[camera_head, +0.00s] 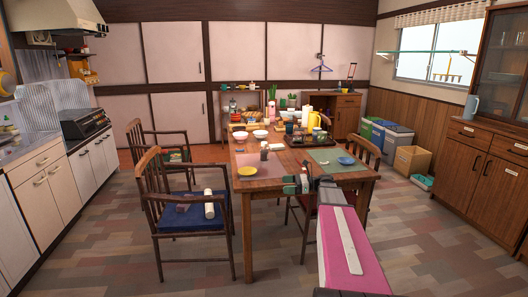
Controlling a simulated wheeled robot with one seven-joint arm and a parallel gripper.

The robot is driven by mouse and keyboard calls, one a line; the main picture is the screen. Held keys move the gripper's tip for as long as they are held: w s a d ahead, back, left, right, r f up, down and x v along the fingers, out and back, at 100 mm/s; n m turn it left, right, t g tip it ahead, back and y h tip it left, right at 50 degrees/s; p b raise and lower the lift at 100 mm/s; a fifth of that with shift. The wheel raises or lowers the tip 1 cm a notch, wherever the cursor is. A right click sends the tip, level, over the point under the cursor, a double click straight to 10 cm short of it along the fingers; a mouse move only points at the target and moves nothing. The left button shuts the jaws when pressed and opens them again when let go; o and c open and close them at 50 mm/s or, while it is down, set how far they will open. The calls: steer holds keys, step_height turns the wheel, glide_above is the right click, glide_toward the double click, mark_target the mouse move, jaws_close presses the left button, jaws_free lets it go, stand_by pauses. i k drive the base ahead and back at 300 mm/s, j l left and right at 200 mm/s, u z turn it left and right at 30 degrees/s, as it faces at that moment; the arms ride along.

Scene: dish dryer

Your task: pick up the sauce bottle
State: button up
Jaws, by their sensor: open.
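I cannot single out the sauce bottle with certainty; the items on the wooden table (265,186) are small in this view. Several bottles, cups and a yellow pitcher (314,120) stand crowded toward the table's far end. My gripper (288,185) is at the table's near edge, at the end of my pink arm, which reaches in from the lower right. It is open, and I see nothing held between its fingers. A yellow plate (247,171) lies to its left, and a green mat (325,161) with a blue dish (346,161) lies to its right.
White bowls (260,134) stand on the table. A chair (190,226) with a blue cushion holds a white roll-shaped item (209,210) at the left. A counter runs along the left wall and a wooden cabinet (483,173) along the right. Open floor lies on both sides of the table.

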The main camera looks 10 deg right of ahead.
mark_target(264, 148)
steer(key=i+l, duration=0.15)
steer(key=i, duration=0.45)
steer(key=i+l, duration=0.1)
steer(key=i, duration=0.5)
